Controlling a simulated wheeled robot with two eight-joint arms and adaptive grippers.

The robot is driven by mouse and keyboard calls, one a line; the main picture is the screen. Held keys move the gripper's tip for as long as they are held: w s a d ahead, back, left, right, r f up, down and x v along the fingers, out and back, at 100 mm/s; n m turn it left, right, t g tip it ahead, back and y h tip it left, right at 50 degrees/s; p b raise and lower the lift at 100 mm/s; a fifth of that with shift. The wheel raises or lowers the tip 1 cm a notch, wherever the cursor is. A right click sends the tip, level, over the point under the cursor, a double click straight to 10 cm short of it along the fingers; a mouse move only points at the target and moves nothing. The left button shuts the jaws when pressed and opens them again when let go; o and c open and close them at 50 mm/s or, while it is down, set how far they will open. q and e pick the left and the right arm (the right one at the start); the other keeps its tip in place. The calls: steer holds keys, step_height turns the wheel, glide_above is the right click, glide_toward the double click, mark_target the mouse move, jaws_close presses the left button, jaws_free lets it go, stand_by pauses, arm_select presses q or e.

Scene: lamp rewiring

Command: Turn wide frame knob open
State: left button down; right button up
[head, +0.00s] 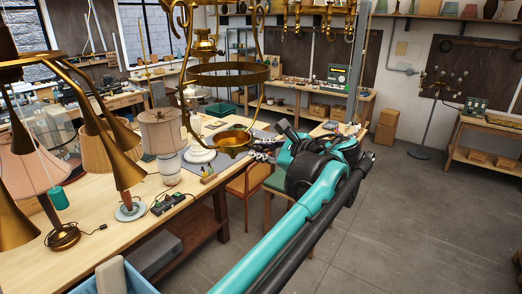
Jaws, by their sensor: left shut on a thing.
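A brass hanging lamp frame (228,76) with a wide ring hangs in the upper middle of the head view. A small brass cup (233,140) is at its lower end. My left gripper (260,149) is just right of this cup, at the end of my teal and black arm. Its fingers look small and dark here and are shut on the frame's knob, which they hide. I cannot tell how far the knob is turned. My right gripper is not in view.
A wooden workbench (95,238) on the left holds a beige-shaded lamp (160,130) and a small dark power strip (168,203). Brass lamp arms (124,170) hang at the near left. An orange-brown chair (246,182) stands below my gripper. The floor (420,225) at right is clear.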

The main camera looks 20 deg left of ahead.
arm_select(q)
steer(key=c, duration=1.4)
jaws_free()
steer(key=shift+o, duration=0.2)
steer(key=v, duration=1.2)
